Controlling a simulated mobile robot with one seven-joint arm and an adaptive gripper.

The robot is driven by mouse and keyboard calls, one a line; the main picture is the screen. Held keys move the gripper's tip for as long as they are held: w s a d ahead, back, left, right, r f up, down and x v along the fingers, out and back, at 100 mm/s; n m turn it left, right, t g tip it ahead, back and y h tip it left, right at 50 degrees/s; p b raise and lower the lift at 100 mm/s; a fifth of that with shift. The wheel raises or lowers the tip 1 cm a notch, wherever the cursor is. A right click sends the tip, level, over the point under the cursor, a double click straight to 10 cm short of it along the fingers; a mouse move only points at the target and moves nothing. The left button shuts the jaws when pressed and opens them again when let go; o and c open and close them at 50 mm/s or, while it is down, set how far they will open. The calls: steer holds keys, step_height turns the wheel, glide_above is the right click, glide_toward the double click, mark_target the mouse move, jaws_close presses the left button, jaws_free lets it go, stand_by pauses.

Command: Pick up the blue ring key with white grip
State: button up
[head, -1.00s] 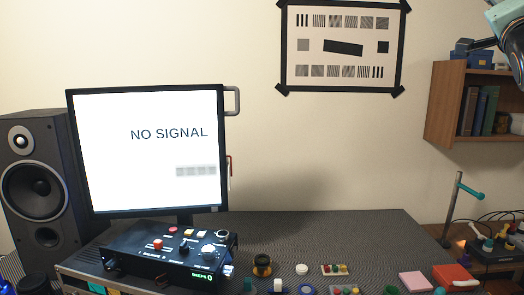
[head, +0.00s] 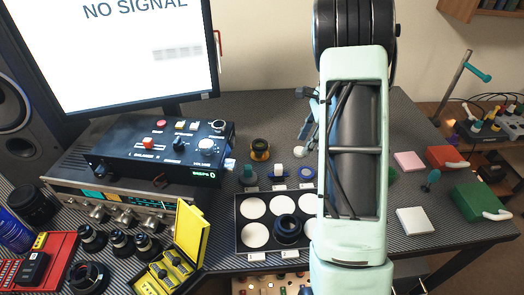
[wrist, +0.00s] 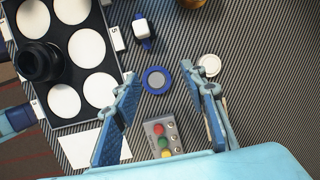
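The blue ring key with white grip (wrist: 142,30) lies on the dark ribbed mat in the wrist view, beside the right edge of the tray. In the head view the key (head: 278,171) sits above the tray, its white grip upward. My gripper (wrist: 158,73) is open and empty, its two blue-padded fingers spread wide. Its fingertips flank a blue ring with a grey disc (wrist: 157,80), and the key is beyond the left fingertip, apart from it. In the head view my arm hides most of the gripper.
A black tray (head: 243,240) holds white discs and a dark lens ring (head: 287,229). Near the gripper are a white round cap (wrist: 209,65) and a grey block with coloured knobs (wrist: 164,138). A yellow case (head: 188,235) stands open left of the tray.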

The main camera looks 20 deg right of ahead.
mark_target(281, 166)
steer(key=shift+g+y, duration=0.4)
steer(key=shift+y, duration=0.5)
steer(key=a+f, duration=0.6)
steer(key=shift+s+f, duration=0.15)
steer(key=shift+f, duration=0.1)
steer(key=shift+w+x, duration=0.2)
steer(key=shift+x, duration=1.25)
steer(key=shift+w+x, duration=0.15)
steer(key=shift+x, duration=1.3)
steer(key=shift+r, duration=0.1)
jaws_close()
